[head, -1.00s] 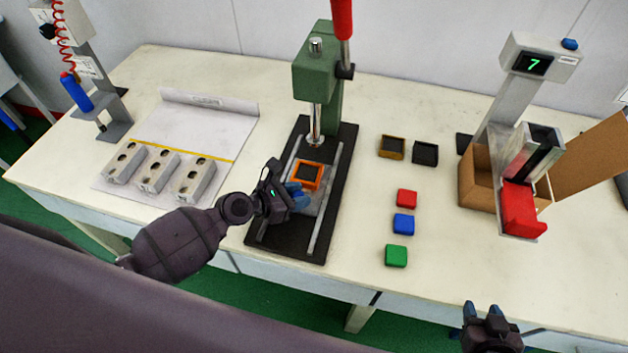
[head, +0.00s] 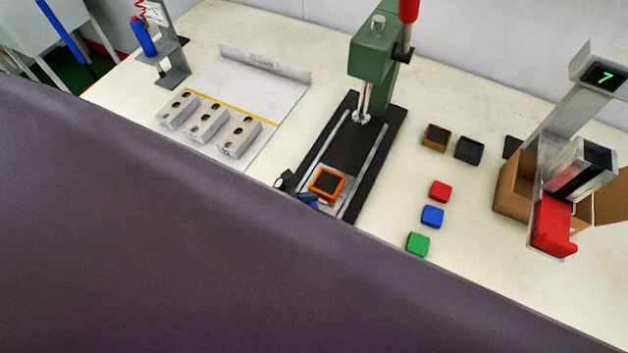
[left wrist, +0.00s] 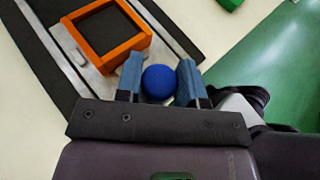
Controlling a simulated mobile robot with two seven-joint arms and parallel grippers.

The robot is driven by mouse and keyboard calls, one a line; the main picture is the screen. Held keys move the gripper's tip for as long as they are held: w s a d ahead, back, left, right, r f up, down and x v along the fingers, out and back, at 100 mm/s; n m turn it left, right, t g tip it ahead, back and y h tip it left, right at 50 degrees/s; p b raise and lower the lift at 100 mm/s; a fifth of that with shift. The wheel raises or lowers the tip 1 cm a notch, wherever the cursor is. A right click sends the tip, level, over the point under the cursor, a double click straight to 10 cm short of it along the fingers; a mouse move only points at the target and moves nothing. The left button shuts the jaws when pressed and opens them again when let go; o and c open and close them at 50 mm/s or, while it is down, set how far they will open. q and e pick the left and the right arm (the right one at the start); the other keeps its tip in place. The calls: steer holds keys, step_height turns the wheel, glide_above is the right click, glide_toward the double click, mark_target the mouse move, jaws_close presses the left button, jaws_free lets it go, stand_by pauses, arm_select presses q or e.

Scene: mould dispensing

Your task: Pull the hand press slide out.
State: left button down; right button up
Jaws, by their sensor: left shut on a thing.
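The green hand press (head: 373,58) stands on a black base with two silver rails (head: 368,158). Its slide plate (head: 345,185) sits at the front end of the rails and carries an orange mould (head: 327,184) with a dark inside. In the left wrist view the slide (left wrist: 68,40) and the orange mould (left wrist: 105,32) are at upper left. My left gripper (left wrist: 160,82) is shut on a round blue knob (left wrist: 159,84) at the slide's front. In the head view my left gripper (head: 307,199) is mostly hidden behind a large dark part of my own body. My right gripper is not in view.
Red (head: 440,191), blue (head: 432,216) and green (head: 418,244) blocks lie right of the press, with two dark moulds behind them. Grey blocks with holes (head: 208,122) stand on a sheet at left. A dispenser with a red part (head: 553,225) stands at right.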

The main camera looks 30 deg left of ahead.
arm_select(q)
steer(key=shift+s+f, duration=0.1)
steer(key=shift+s, duration=0.1)
steer(key=c, duration=1)
jaws_free()
steer(key=shift+o, duration=1.1)
steer(key=shift+s, duration=0.15)
steer(key=b+v, duration=0.1)
steer(key=v, duration=0.9)
steer(key=shift+s+a+r+b, duration=0.15)
steer(key=shift+a+r+b, duration=0.1)
steer(key=shift+b, duration=0.05)
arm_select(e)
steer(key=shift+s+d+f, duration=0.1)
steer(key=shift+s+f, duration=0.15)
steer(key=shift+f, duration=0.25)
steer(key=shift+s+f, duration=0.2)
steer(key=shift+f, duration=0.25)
